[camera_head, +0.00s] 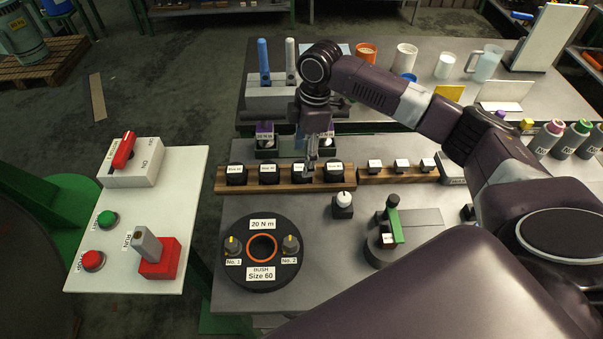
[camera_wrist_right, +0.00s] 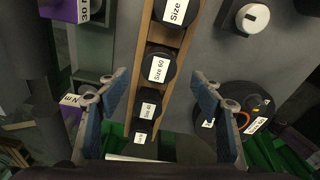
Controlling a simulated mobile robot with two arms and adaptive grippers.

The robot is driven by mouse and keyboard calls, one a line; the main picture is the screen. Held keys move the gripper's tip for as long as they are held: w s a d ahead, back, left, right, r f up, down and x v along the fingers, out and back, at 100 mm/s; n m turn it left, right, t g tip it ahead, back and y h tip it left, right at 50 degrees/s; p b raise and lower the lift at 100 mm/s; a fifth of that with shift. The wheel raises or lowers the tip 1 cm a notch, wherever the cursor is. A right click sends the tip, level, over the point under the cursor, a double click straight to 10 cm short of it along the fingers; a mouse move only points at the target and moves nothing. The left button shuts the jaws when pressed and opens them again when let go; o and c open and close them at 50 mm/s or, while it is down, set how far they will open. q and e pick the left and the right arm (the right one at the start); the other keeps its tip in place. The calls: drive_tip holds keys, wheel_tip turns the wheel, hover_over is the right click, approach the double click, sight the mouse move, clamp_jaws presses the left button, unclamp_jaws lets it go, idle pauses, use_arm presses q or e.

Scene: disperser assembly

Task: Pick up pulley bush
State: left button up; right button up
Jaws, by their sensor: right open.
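Several black, round pulley bushes with white size labels sit in a row in a wooden rack (camera_head: 222,186). My right gripper (camera_head: 312,158) is over the third bush from the left (camera_head: 299,177), pointing down, and partly covers it. In the right wrist view my right gripper (camera_wrist_right: 160,84) is open and empty, its two blue-padded fingers apart on either side of the row. A bush labelled Size 60 (camera_wrist_right: 158,76) shows between and beyond the fingertips. Whether the fingers reach down beside it cannot be told. My left gripper is not in view.
A black pulley disc (camera_head: 232,268) with an orange-ringed bore, labelled BUSH Size 60, lies in front. A white-topped knob (camera_head: 343,200) and a green-handled device (camera_head: 393,215) stand to its right. Smaller blocks (camera_head: 401,165) adjoin the rack. Torque tools (camera_head: 264,60) stand behind.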

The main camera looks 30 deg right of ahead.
sight(301, 167)
drive_tip(key=f+p, duration=0.1)
drive_tip(key=f, duration=0.3)
drive_tip(key=shift+w+a+f+p, duration=0.15)
drive_tip(key=shift+a+f+p, duration=0.05)
drive_tip(key=shift+f+p, duration=0.2)
drive_tip(key=shift+f, duration=0.35)
clamp_jaws()
drive_tip(key=shift+w+r, duration=0.1)
